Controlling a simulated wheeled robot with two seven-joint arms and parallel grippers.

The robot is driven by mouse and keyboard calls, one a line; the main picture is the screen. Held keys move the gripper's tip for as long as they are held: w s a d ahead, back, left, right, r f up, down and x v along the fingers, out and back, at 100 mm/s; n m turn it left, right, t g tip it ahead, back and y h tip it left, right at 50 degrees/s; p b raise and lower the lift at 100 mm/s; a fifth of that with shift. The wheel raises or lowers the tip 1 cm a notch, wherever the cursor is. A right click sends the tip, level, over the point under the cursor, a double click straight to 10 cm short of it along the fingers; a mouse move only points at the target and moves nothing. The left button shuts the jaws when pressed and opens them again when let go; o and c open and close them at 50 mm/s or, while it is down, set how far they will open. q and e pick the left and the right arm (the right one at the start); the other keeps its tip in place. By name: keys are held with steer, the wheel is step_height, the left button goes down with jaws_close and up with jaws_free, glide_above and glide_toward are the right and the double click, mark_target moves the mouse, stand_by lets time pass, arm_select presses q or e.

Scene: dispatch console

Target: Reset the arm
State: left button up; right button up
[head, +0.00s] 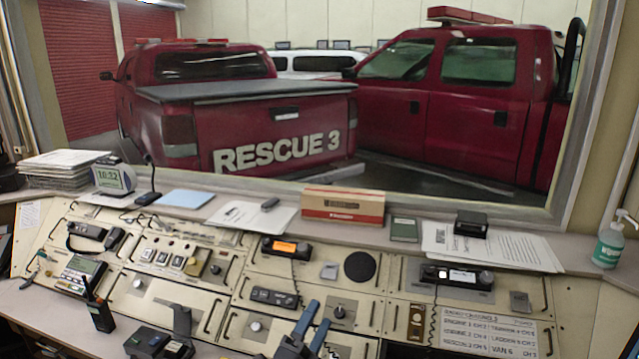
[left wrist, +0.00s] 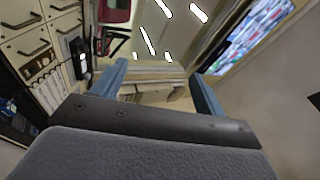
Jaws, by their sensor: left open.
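My left gripper (head: 319,313) shows at the bottom middle of the head view, in front of the lower console panels. Its two blue fingers point up and stand apart. In the left wrist view the same gripper (left wrist: 159,68) has its blue fingers spread wide, with nothing between them. The cream dispatch console (head: 210,298) fills the lower part of the head view. I cannot tell how far the fingers are from its panels. My right gripper is not in view.
A handheld radio (head: 100,312) stands at the left. Red trucks (head: 450,115) stand behind the window. Space above the panels looks free.

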arm_select(q)
steer(key=s+a+f+n+g+y, duration=0.2)
steer(key=s+a+f+n+y, duration=0.1)
steer(key=a+f+n+y, duration=0.4)
steer(key=s+a+f+n+g+y, duration=0.25)
steer(key=a+f+n+y, duration=0.25)
steer(key=a+f+n, duration=0.3)
steer(key=s+a+f+n+g, duration=0.3)
steer(key=s+f+g, duration=0.35)
steer(key=s, duration=0.55)
steer(key=s+a+f+n+g, duration=0.3)
steer(key=s+f+g, duration=0.35)
steer(key=s, duration=0.45)
steer(key=s+d+f, duration=0.1)
steer(key=d+f, duration=0.1)
steer(key=f, duration=1.3)
steer(key=s+d+f+g+h, duration=0.1)
steer(key=s+d+f, duration=0.1)
steer(key=f, duration=1.4)
steer(key=shift+d+f, duration=0.2)
steer(key=shift+d, duration=0.3)
